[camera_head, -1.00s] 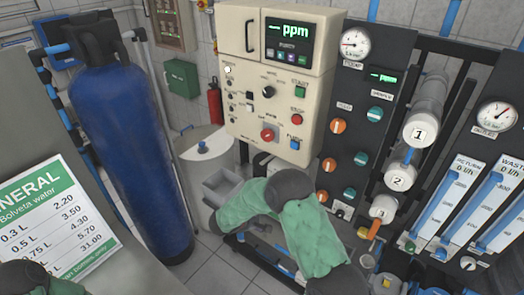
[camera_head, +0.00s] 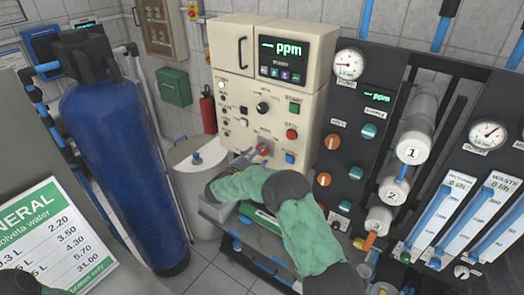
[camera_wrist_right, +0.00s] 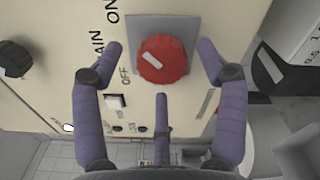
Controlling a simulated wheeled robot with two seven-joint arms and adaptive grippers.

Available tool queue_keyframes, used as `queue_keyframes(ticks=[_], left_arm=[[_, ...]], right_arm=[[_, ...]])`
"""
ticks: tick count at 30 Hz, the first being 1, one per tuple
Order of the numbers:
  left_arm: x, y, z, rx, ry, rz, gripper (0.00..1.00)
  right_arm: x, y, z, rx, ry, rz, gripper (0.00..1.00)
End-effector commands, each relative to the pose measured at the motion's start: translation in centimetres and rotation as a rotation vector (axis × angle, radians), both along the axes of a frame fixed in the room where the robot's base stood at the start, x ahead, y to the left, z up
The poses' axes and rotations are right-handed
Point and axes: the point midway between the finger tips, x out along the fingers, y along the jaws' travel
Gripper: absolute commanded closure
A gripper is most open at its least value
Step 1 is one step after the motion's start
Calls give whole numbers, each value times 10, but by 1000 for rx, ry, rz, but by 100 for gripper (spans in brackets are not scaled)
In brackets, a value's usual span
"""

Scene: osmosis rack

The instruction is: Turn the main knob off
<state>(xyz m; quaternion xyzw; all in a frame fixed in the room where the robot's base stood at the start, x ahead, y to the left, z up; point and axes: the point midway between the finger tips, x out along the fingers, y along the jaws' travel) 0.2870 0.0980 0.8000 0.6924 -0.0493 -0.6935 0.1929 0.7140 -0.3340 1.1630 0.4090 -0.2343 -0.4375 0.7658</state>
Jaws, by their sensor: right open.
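The main knob (camera_head: 263,149) is a round red knob on a grey plate on the cream control box. In the right wrist view the red knob (camera_wrist_right: 165,62) shows a white mark on its upper left part, with the words ON and OFF printed to its left. My right gripper (camera_head: 248,157) is in front of the knob in the head view. In the right wrist view its purple fingers (camera_wrist_right: 162,70) are spread open, one on each side of the knob and one below, apparently not touching it. My left gripper is not in view.
The control box (camera_head: 235,110) also carries a black dial (camera_head: 263,108), a green button (camera_head: 294,107), a red button (camera_head: 292,134) and a blue button (camera_head: 289,157). A black panel with orange and teal knobs (camera_head: 331,142) stands right. A blue tank (camera_head: 115,170) stands left.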

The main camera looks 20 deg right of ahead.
Motion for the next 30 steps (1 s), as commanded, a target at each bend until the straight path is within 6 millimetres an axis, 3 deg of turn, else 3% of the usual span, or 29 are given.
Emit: queue_keyframes(ticks=[6,17,18,24,30], left_arm=[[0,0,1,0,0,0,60],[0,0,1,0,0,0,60],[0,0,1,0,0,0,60],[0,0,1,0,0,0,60],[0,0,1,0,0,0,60]], right_arm=[[12,-21,-1,1,2,-1,26],[15,-25,0,1,0,-1,26],[15,-25,0,1,0,-1,29],[14,-25,0,1,1,-2,81],[14,-26,0,1,1,-3,82]])
